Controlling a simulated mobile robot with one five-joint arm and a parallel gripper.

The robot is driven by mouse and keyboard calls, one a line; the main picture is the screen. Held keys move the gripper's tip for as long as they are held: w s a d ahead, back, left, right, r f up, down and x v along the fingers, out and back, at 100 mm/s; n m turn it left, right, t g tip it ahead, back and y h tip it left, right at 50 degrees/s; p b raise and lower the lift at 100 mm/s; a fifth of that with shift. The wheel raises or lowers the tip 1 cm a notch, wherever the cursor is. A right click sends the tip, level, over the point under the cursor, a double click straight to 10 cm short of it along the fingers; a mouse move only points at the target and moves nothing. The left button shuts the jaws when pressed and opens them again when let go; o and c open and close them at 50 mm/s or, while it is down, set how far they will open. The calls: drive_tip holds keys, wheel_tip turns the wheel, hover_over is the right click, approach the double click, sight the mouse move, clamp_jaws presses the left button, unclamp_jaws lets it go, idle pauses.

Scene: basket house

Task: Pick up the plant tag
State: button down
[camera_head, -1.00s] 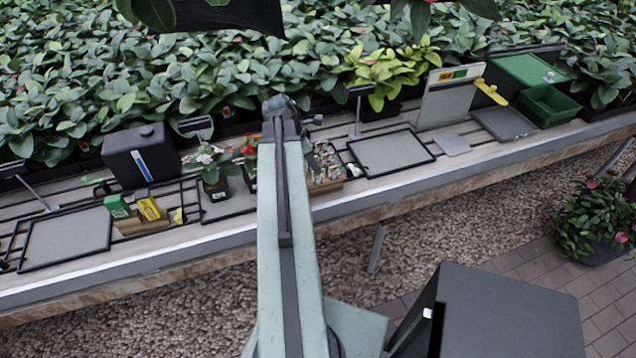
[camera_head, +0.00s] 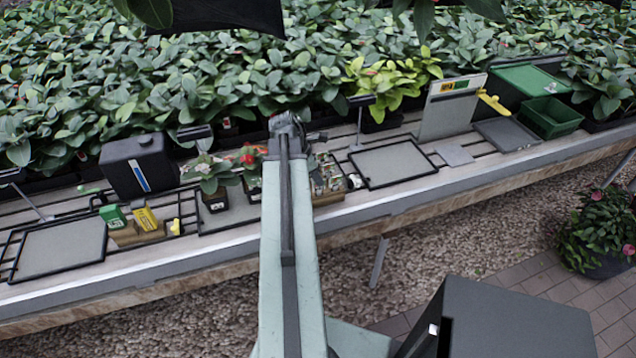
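My arm reaches straight out over the bench, and my gripper (camera_head: 287,124) is at its far end, near the leaves at the back of the bench. The fingers are too small and too hidden by the arm to show whether they are open or hold anything. I cannot single out the plant tag for certain. A small yellow piece (camera_head: 175,227) stands on the bench beside a wooden block (camera_head: 138,236). A wooden box of small mixed items (camera_head: 327,178) is just right of my arm; its contents are too small to read.
The wooden block bears a green packet (camera_head: 112,217) and a yellow packet (camera_head: 146,218). A black box (camera_head: 139,163), potted flowers (camera_head: 212,185), a framed grey tray (camera_head: 393,164) and a green crate (camera_head: 551,118) also stand on the bench. Dense foliage lies behind; gravel lies in front.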

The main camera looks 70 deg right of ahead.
wheel_tip(320, 180, up, 10)
drive_tip(key=p, duration=0.9)
drive_tip(key=shift+f, duration=0.15)
